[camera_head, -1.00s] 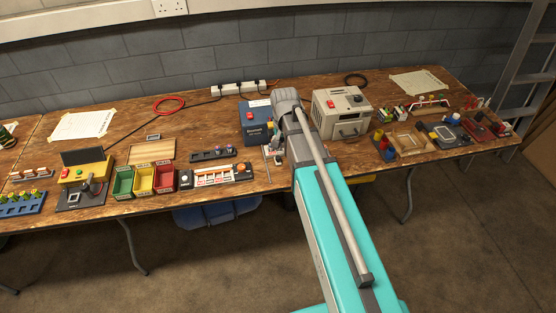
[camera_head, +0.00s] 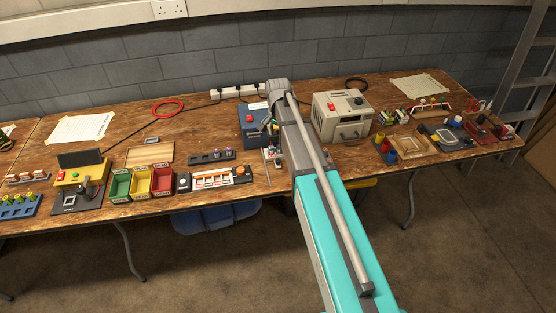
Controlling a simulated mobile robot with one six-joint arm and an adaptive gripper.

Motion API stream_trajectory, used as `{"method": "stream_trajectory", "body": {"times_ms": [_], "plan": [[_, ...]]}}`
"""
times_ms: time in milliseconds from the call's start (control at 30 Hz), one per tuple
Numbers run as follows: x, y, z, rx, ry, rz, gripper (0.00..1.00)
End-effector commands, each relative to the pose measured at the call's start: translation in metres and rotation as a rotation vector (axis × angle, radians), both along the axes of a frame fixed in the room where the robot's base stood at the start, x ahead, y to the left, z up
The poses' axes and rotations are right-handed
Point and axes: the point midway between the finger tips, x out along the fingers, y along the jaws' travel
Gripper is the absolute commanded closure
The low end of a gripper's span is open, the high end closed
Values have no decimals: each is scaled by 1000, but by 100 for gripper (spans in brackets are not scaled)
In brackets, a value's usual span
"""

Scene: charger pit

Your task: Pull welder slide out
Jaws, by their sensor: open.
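A blue box (camera_head: 251,123) with a red switch and a printed label stands at mid-bench, partly behind my arm; it may be the welder. A small light-coloured fixture (camera_head: 268,158) lies in front of it, partly covered by my arm; I cannot tell whether it is the slide. My gripper (camera_head: 267,122) shows only as a small dark shape hanging beside the blue box's front right. It looks open and holds nothing that I can see. Its fingertips are too small and too hidden to tell whether they touch anything.
A beige box (camera_head: 342,117) with a red switch stands close to the right of my arm. A breaker strip (camera_head: 214,178) and red, yellow and green bins (camera_head: 162,181) are on the left. A white power strip (camera_head: 238,91) lies behind. Bare wood lies left of the blue box.

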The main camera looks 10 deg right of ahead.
Motion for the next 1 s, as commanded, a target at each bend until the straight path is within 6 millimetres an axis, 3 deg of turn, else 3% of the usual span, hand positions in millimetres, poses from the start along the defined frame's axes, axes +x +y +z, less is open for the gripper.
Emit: {"method": "stream_trajectory", "body": {"times_ms": [1000], "plan": [[0,0,-70,0,0,1,32]]}}
